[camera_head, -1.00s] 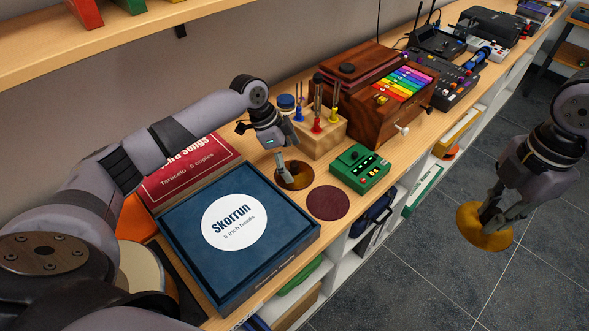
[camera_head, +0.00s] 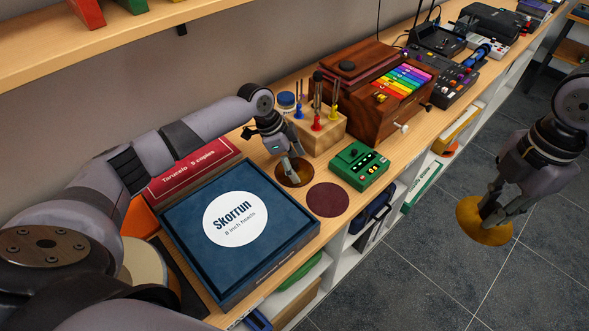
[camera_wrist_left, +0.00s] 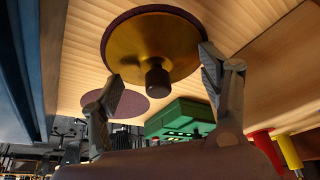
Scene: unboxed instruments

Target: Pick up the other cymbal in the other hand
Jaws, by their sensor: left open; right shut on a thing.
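One brass cymbal (camera_head: 483,221) hangs in my right gripper (camera_head: 488,206), which is shut on it, out over the floor at the right of the head view. The other cymbal (camera_head: 293,173) lies on the shelf top between the blue box and the green device. My left gripper (camera_head: 291,176) is above this cymbal, open. In the left wrist view, the cymbal (camera_wrist_left: 133,45) shows its brass face and dark central knob (camera_wrist_left: 157,78). The knob lies between the two spread fingers (camera_wrist_left: 165,82), with gaps on both sides.
A dark red disc (camera_head: 328,200) lies beside the cymbal. A green device (camera_head: 358,167), a blue Skorrun box (camera_head: 290,252) and a wooden block with tools (camera_head: 321,135) stand close around. The wooden cabinet with coloured keys (camera_head: 375,95) is further back.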

